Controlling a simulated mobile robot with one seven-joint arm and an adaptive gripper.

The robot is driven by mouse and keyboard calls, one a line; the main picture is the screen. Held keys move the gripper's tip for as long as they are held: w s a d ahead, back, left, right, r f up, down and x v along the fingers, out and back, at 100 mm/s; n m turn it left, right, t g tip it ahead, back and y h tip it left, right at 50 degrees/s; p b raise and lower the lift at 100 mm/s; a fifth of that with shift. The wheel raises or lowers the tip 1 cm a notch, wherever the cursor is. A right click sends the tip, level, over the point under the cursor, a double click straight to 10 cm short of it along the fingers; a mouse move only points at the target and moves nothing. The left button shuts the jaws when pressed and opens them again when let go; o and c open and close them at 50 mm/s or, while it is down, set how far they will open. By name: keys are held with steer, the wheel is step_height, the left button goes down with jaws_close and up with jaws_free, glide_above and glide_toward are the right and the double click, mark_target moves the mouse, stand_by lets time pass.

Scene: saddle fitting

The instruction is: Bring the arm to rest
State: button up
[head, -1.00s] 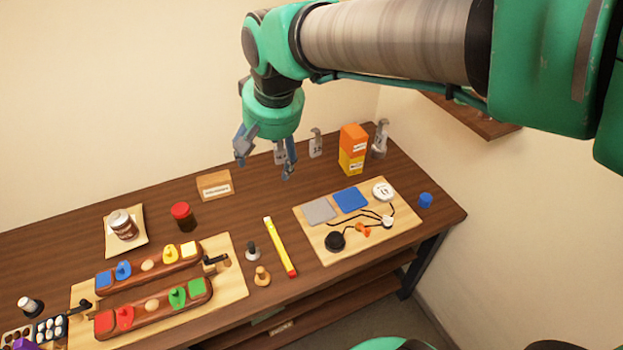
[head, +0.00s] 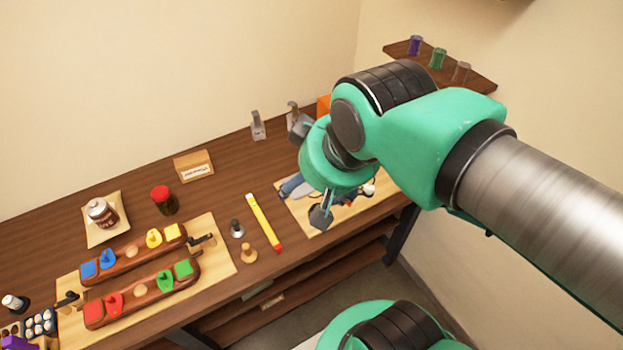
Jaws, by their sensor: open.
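My gripper (head: 306,203) is open, at the right part of the workbench in the head view, and it points down. No object shows between its fingers. It hangs in front of the right wooden board (head: 300,212) and hides much of it and of the things on it. I cannot tell its exact height above the board. My arm reaches in from the right edge of the picture.
A wall shelf (head: 475,75) holds three small cups.

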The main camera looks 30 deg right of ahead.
steer(key=shift+f+b, duration=1.1)
stand_by(0.8)
